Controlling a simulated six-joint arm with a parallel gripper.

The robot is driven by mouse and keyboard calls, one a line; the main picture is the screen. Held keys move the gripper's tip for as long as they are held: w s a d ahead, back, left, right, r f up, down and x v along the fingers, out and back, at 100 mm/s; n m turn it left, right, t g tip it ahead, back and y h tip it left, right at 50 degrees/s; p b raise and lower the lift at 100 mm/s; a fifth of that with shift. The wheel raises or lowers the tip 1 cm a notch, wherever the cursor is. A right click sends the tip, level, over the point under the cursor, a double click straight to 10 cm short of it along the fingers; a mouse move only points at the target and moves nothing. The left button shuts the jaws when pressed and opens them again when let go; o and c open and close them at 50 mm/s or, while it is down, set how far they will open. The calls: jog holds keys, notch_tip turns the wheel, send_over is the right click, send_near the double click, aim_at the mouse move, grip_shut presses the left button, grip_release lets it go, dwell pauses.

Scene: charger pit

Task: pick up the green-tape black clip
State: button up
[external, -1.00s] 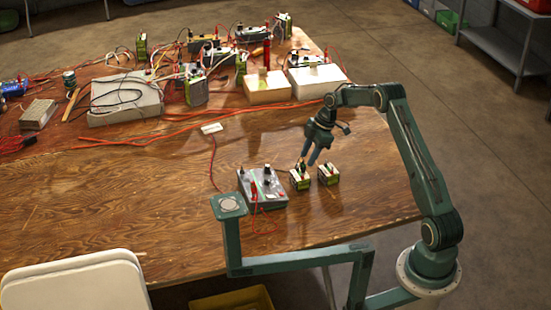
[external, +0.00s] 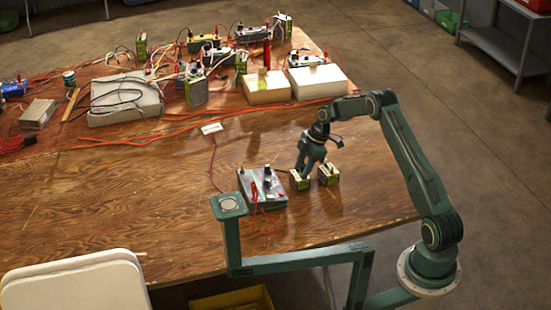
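Two small green-and-cream battery blocks stand side by side near the table's right front: a left block (external: 299,182) and a right block (external: 328,176). My gripper (external: 302,172) points down at the top of the left block, with its fingers over the block's terminals. Whether it touches the block or holds anything there is too small to tell. The black clip with green tape cannot be made out; the top of the left block is hidden by my gripper. A dark lead runs from the left block towards the grey meter box (external: 258,196).
The meter box carries a red clip (external: 254,190) and a black post (external: 267,172), with red wire in front. A white tag (external: 211,128) lies behind it. Batteries, white blocks (external: 266,89) and orange cables crowd the back.

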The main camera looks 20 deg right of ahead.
aim_at(303, 163)
jog(key=c, duration=0.9)
jog(key=shift+o, duration=0.2)
jog(key=shift+r, duration=0.2)
notch_tip(303, 163, up, 20)
jog(key=shift+f, duration=0.2)
dwell(0.5)
